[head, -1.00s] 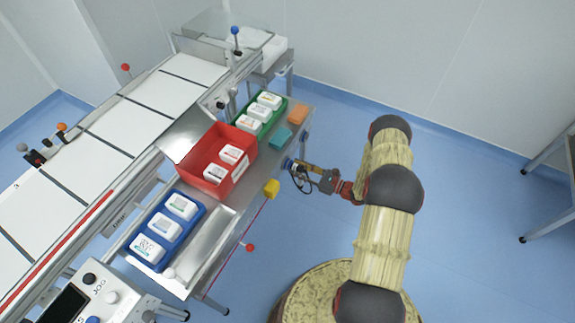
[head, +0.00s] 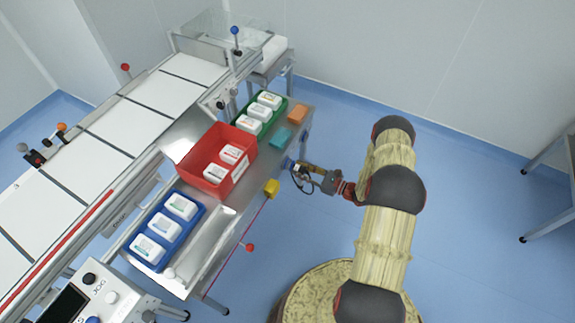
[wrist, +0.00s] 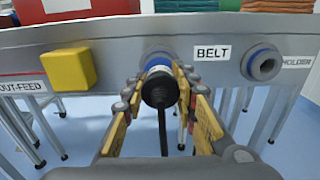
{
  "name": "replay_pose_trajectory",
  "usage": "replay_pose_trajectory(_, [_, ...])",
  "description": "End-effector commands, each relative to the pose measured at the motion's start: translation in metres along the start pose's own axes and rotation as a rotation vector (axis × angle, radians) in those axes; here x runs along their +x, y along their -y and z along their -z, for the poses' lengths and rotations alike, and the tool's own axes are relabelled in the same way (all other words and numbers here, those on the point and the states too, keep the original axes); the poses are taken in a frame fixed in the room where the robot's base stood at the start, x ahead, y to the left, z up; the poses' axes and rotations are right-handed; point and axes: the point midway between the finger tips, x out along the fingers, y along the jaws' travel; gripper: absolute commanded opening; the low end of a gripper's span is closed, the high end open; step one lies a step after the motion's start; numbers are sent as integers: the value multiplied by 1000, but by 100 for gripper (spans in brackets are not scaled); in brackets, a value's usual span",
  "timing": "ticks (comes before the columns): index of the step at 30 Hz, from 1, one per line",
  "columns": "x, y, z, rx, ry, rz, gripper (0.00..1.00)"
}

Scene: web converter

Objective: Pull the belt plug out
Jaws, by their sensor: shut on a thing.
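The belt plug (wrist: 160,88) is a black round plug with a dark cable hanging down from its back. In the wrist view it sits in front of a blue-ringed socket left of the BELT label (wrist: 212,53). My gripper (wrist: 162,82) is shut on the plug, one finger on each side. Whether the plug is still seated in the socket cannot be told, as the plug and fingers cover the socket face. In the head view my gripper (head: 298,167) is at the table's right edge, with the dark cable looping below it.
A yellow block (wrist: 68,68) is on the table edge left of the plug. An empty blue-ringed socket (wrist: 262,64) lies right, beside the HOLDER label (wrist: 296,62). The table holds a red bin (head: 188,166), a blue tray (head: 150,262) and a green tray (head: 243,111). Floor to the right is open.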

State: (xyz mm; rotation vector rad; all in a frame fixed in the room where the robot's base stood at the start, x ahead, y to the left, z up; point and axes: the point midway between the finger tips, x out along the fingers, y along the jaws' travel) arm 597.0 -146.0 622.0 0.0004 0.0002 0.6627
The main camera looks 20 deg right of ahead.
Motion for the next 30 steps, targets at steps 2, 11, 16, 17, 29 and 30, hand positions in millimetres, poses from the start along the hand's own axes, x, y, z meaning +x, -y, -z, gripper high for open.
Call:
replay_pose_trajectory(2, [-4,1,0,0,0,2,0])
replay_pose_trajectory(11, [-18,0,0,0,0,1,0])
replay_pose_trajectory(16, [-25,0,0,0,0,1,0])
replay_pose_trajectory(17, [-26,0,0,0,0,1,0])
replay_pose_trajectory(29, [-39,1,0,-1,0,2,0])
replay_pose_trajectory(30, [-42,1,0,-1,0,2,0])
